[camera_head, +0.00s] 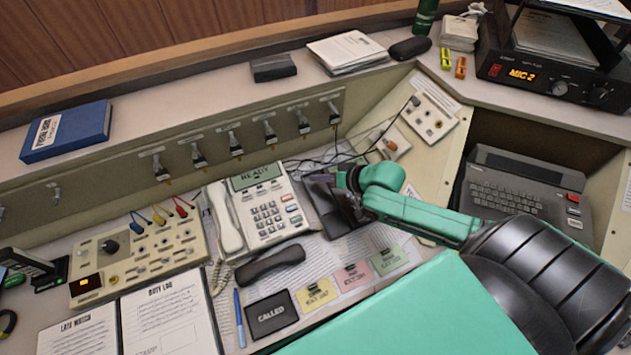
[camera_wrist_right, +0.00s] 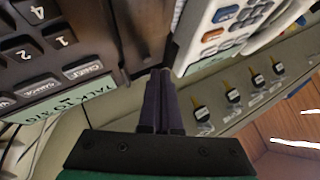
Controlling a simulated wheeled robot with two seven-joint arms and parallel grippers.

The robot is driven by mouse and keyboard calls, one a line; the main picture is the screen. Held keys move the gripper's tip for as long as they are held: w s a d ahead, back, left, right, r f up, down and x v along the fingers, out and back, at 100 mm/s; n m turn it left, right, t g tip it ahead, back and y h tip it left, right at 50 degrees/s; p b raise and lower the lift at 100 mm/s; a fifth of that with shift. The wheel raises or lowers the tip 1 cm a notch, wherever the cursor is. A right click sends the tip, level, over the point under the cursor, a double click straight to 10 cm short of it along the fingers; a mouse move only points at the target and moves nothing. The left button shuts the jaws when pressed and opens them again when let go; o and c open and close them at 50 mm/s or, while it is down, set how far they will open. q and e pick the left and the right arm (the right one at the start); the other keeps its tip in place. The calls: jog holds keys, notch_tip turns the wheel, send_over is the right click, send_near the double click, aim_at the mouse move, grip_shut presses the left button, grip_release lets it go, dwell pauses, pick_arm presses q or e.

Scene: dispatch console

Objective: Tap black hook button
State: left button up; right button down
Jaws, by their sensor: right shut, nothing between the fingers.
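The black desk phone (camera_head: 325,205) sits right of the white phone, partly hidden by my right gripper (camera_head: 355,205). It also shows at the left of the right wrist view (camera_wrist_right: 75,50), with its number keys and a "TALK TO" label. A black handset (camera_head: 270,264) lies off the cradle, in front of the white phone. My right gripper is shut and empty, its fingertips at the black phone's side edge in the wrist view (camera_wrist_right: 160,75). I cannot tell whether they touch it. The hook button itself is not clearly visible. My left gripper is not in view.
The white phone (camera_head: 265,212) with its "READY" display stands close to the left of my right gripper. A switch panel (camera_head: 140,255) is further left. Papers, colored tags and a "CALLED" pad (camera_head: 272,314) lie in front. A grey keyboard unit (camera_head: 520,190) stands at right.

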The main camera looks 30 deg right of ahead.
dwell(0.6)
jog(key=shift+w+f, duration=0.1)
jog(key=shift+f, duration=0.3)
jog(key=shift+f+b, duration=0.3)
jog(key=shift+f, duration=0.15)
dwell(0.4)
jog(key=shift+s+f, duration=0.2)
jog(key=shift+f, duration=0.2)
dwell(0.5)
jog(key=shift+w+r+p, duration=0.1)
jog(key=shift+r+p, duration=0.45)
jog(key=shift+p, duration=0.15)
jog(key=shift+r+p, duration=0.4)
jog(key=shift+r, duration=0.05)
